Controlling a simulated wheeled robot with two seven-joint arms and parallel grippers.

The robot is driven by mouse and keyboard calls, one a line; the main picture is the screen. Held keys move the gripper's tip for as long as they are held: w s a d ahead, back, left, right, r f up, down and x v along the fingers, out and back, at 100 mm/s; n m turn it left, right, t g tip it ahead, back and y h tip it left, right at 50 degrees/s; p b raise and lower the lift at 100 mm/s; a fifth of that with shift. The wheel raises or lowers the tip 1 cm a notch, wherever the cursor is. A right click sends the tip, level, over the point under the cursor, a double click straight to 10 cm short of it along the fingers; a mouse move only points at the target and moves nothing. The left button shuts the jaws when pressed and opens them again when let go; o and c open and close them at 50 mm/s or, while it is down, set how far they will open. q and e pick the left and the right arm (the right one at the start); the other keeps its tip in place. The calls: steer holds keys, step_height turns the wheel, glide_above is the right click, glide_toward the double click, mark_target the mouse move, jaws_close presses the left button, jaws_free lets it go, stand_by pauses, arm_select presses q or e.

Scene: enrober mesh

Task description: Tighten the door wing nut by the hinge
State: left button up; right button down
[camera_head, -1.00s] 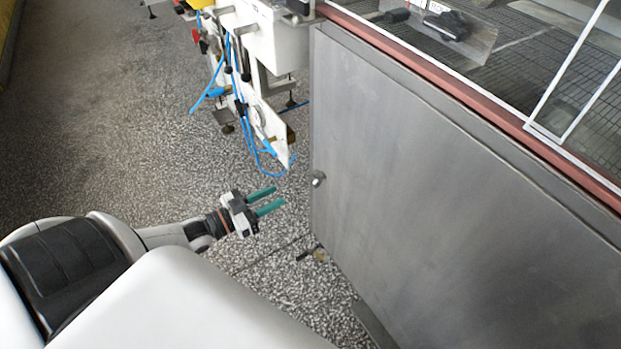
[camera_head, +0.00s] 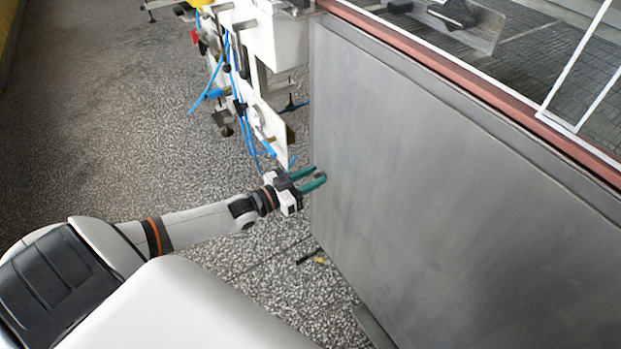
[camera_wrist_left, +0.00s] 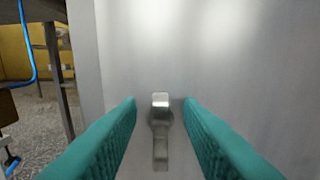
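The wing nut (camera_wrist_left: 160,128) is a small shiny metal piece on the grey steel door (camera_head: 450,190). In the left wrist view its wings stand upright, one above the other. My left gripper (camera_head: 319,176) is at the door's left edge, its teal fingers pointing at the panel. In the left wrist view the fingers stand on either side of the nut, open, with a gap on both sides. In the head view the fingers mostly hide the nut. I cannot make out a hinge. My right gripper is not in view.
A white machine frame (camera_head: 275,45) with blue hoses (camera_head: 209,94) stands left of the door, close behind my left gripper. A red-brown rail (camera_head: 440,75) runs along the door's top, below a mesh belt (camera_head: 545,70). The speckled floor at left is open.

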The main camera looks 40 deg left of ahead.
arm_select(q)
jaws_close()
